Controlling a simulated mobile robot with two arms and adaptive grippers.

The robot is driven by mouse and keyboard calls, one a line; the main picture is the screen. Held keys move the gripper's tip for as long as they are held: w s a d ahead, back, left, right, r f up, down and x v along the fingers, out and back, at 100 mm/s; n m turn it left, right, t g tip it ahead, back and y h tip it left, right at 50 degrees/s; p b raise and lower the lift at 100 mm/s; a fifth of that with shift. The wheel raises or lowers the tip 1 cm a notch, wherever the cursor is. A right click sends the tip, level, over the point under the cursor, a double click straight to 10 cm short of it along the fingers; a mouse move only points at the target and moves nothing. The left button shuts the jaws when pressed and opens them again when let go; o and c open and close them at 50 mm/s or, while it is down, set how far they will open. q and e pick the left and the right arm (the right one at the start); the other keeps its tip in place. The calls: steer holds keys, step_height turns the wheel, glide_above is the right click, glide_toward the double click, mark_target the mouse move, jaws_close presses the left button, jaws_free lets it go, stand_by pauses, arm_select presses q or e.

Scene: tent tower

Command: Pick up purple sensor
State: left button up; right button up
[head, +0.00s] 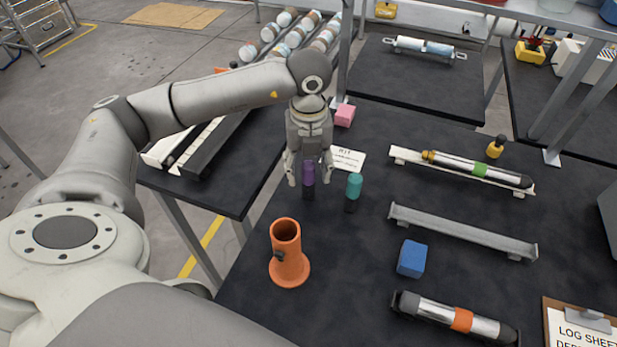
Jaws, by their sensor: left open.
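The purple sensor (309,174) is a small upright cylinder with a purple top and a black lower part, standing on the dark table. My left gripper (309,181) points down over it, with its fingers apart on either side of the purple top. The gripper is open; I cannot tell whether either finger touches the sensor. A teal sensor (354,187) of similar shape stands just to the right. My right gripper is not in view.
An orange tube holder (287,262) stands nearer on the table. A white card (347,158) and a pink block (345,115) lie behind the sensors. To the right are a blue block (412,258), an empty grey rack (463,233) and an orange-banded cylinder (462,319).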

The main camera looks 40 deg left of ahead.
arm_select(q)
jaws_close()
steer(key=shift+r, duration=0.1)
